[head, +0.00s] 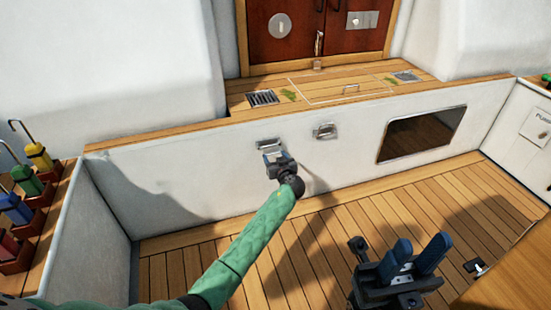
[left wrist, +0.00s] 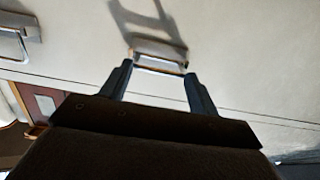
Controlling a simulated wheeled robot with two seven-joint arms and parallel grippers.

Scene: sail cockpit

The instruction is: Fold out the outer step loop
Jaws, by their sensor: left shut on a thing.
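Two metal step loops sit on the white vertical wall. The left one (head: 270,144) is where my left gripper (head: 274,156) reaches the wall, and the gripper partly covers it. In the left wrist view that loop (left wrist: 160,62) lies between the two fingertips (left wrist: 158,76), which are shut on it, and a shadow falls on the wall beyond. The other loop (head: 325,131) is to the right on the wall, apart from my gripper; it also shows at the left edge of the left wrist view (left wrist: 14,45). My right gripper (head: 421,246) is open and empty above the deck.
A dark window (head: 422,134) is set in the wall to the right. The wooden ledge (head: 330,88) above holds grates and a hatch, below red-brown doors (head: 318,28). Coloured handled items (head: 36,155) stand in a rack at left. The plank floor (head: 320,220) is mostly clear.

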